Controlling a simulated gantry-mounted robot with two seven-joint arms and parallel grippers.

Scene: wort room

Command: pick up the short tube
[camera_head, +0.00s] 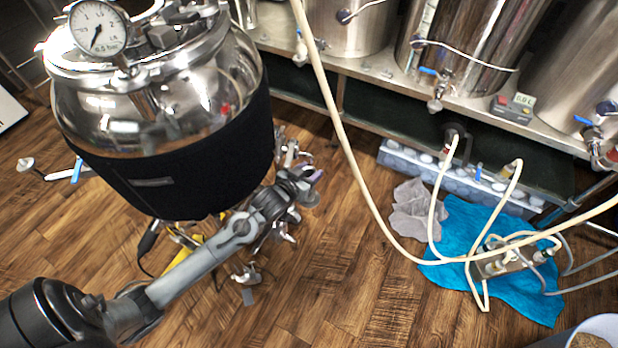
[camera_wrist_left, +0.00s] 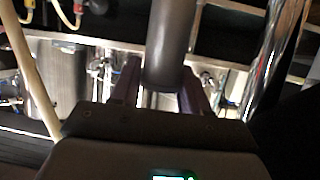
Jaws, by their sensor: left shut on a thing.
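My left gripper (camera_head: 312,182) is low beside the right side of the big steel kettle in the head view. In the left wrist view its two purplish fingers (camera_wrist_left: 160,95) are closed on a short dark grey tube (camera_wrist_left: 168,45), which stands up between them toward the top of the picture. In the head view the tube cannot be made out clearly at the gripper. My right gripper is not in view.
The steel kettle (camera_head: 170,100) with black jacket and pressure gauge (camera_head: 98,27) stands close above my left arm. A cream hose (camera_head: 343,140) hangs to the right. A blue cloth (camera_head: 470,225) with fittings lies on the wooden floor. Bare floor (camera_head: 330,270) is free in front.

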